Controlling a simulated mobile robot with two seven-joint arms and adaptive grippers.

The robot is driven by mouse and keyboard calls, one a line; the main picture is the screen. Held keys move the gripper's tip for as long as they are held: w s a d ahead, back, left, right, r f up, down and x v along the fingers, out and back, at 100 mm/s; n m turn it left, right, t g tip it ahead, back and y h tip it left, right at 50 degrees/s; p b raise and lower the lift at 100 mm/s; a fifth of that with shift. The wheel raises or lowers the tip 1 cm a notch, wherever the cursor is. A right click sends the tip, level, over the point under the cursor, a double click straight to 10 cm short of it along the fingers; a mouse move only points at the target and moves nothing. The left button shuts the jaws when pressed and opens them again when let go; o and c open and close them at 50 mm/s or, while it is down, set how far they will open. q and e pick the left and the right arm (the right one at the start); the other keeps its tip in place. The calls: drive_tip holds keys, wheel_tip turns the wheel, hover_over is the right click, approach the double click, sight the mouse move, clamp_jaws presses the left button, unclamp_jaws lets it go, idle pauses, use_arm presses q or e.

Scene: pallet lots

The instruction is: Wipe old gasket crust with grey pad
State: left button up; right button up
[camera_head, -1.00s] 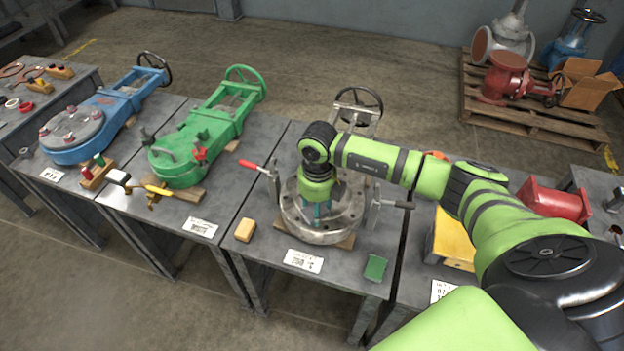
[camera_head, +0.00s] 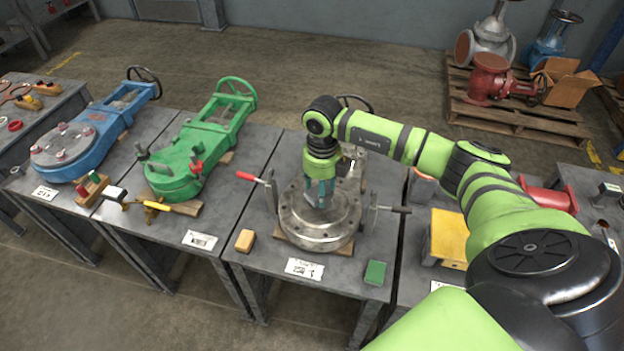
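The grey steel valve body (camera_head: 315,232) lies on the middle table, its round flange facing up. My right gripper (camera_head: 321,198) points down over the flange opening, its teal fingertips close to the flange's inner area. I cannot tell whether a grey pad is between the fingers, as they are small and partly merge with the metal. No gasket crust can be made out at this size. A green pad (camera_head: 375,272) lies at the table's front right, and a tan block (camera_head: 245,240) at the front left. My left gripper is out of view.
Red-handled (camera_head: 246,176) and dark-handled clamps (camera_head: 398,210) stand at the flange's left and right. A green valve (camera_head: 196,150) and a blue valve (camera_head: 85,135) lie on the tables to the left. A yellow box (camera_head: 447,237) is on the right table.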

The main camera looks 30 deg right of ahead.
drive_tip(key=shift+a+r+p, duration=0.1)
drive_tip(key=shift+r+p, duration=0.35)
drive_tip(key=shift+r, duration=0.8)
drive_tip(key=shift+f, duration=0.1)
